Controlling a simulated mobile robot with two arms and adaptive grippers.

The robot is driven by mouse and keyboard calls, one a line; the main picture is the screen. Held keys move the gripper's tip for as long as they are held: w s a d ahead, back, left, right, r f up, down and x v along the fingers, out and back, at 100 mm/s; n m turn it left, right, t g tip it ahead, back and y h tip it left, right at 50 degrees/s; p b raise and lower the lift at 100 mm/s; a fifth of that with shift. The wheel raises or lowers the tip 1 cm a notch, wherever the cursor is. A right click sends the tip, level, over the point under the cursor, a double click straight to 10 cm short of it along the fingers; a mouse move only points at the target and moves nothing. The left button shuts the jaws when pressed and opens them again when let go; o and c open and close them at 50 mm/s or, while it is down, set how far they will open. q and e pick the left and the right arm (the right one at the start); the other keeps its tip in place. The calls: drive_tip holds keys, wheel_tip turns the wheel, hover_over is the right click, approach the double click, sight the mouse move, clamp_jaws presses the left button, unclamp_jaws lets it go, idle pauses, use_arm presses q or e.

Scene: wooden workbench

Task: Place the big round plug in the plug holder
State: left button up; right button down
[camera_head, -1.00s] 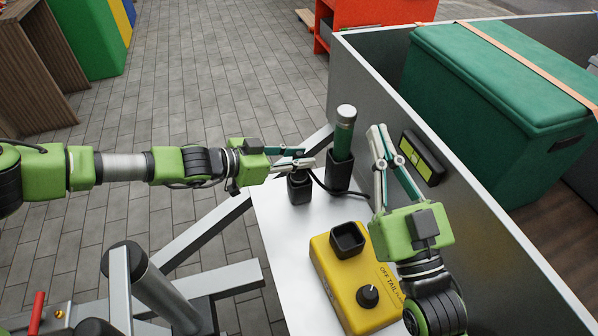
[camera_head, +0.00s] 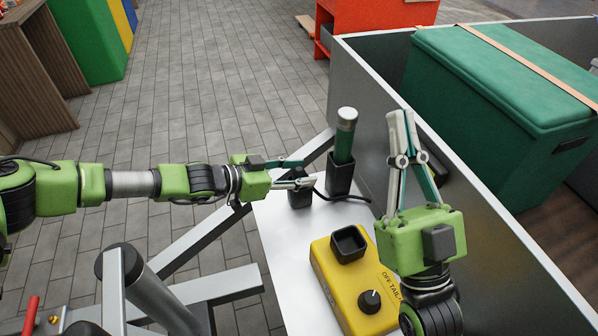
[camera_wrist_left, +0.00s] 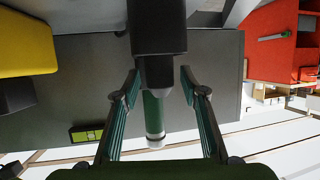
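The black plug (camera_head: 300,193) stands on the white table at its far left end, with a dark cable running right. In the left wrist view it is a large black block (camera_wrist_left: 158,28) with a narrower end between my fingers. My left gripper (camera_head: 308,173) is open at the plug's upper part; in the left wrist view its fingertips (camera_wrist_left: 160,73) are on both sides, with small gaps. A yellow box (camera_head: 332,277) carries an empty square black socket (camera_head: 348,243); I cannot tell whether this is the holder. My right gripper (camera_head: 403,116) is raised near the grey wall, apparently empty; its opening is unclear.
A green cylinder (camera_head: 346,135) stands in a black square holder (camera_head: 339,177) just right of the plug. The yellow box has a black knob (camera_head: 369,300). A grey wall (camera_head: 497,225) borders the table, with a green chest (camera_head: 492,110) behind it.

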use_arm(q)
drive_tip(key=shift+a+r, duration=0.1)
drive_tip(key=shift+a, duration=0.05)
drive_tip(key=p+v, duration=0.2)
drive_tip(key=v, duration=0.3)
drive_tip(key=shift+a+r, duration=0.15)
drive_tip(key=p+v, duration=0.1)
drive_tip(key=v, duration=0.5)
drive_tip(key=shift+s+p, duration=0.2)
drive_tip(key=shift+p, duration=0.15)
use_arm(e)
drive_tip(key=w+f+g+h, duration=0.1)
drive_tip(key=w+f+g, duration=0.2)
drive_tip(key=f, duration=0.5)
drive_tip(key=w+f+g+h, duration=0.2)
drive_tip(key=f+g, duration=0.4)
drive_tip(key=f, duration=0.3)
drive_tip(key=shift+w+d+g+h, duration=0.3)
drive_tip(key=shift+w+d, duration=0.05)
drive_tip(key=shift+w, duration=0.05)
use_arm(q)
drive_tip(key=shift+a, duration=0.1)
